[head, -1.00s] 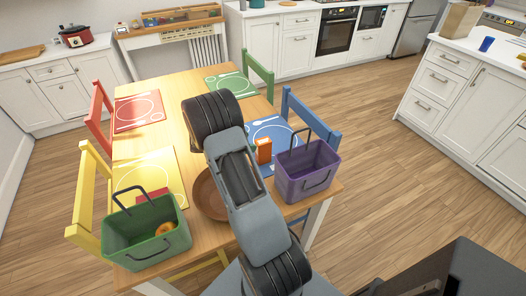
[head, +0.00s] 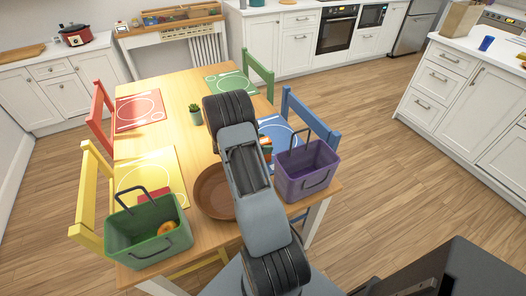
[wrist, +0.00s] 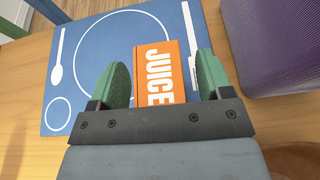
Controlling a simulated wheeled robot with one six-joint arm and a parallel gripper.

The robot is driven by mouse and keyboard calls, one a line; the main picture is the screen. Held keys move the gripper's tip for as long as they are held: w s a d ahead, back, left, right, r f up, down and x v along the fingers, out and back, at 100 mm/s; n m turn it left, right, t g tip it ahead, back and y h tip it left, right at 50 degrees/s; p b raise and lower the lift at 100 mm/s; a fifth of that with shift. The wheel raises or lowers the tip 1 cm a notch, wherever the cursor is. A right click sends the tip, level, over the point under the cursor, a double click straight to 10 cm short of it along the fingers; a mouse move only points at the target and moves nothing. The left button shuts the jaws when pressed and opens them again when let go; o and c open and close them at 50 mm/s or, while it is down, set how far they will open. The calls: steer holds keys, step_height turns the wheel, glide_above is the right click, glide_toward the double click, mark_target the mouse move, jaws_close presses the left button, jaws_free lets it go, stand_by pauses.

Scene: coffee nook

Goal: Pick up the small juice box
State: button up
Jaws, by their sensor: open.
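The small juice box (wrist: 155,62) is orange with white "JUICE" lettering and lies or stands on the blue placemat (wrist: 95,50). In the wrist view it shows between the two green fingertips of my gripper (wrist: 160,80), with the fingers apart and a gap on each side. Its lower end is hidden behind the gripper's dark bar. In the head view a small part of the juice box (head: 266,146) shows beside my arm, left of the purple basket.
The purple basket (head: 306,183) stands close on the right, also at the wrist view's right edge (wrist: 275,45). A brown bowl (head: 212,192), a green basket (head: 148,243) holding a round orange item, and a small plant (head: 195,114) stand on the table.

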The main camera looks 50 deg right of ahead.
steer(key=shift+c, duration=0.2)
steer(key=c, duration=1.1)
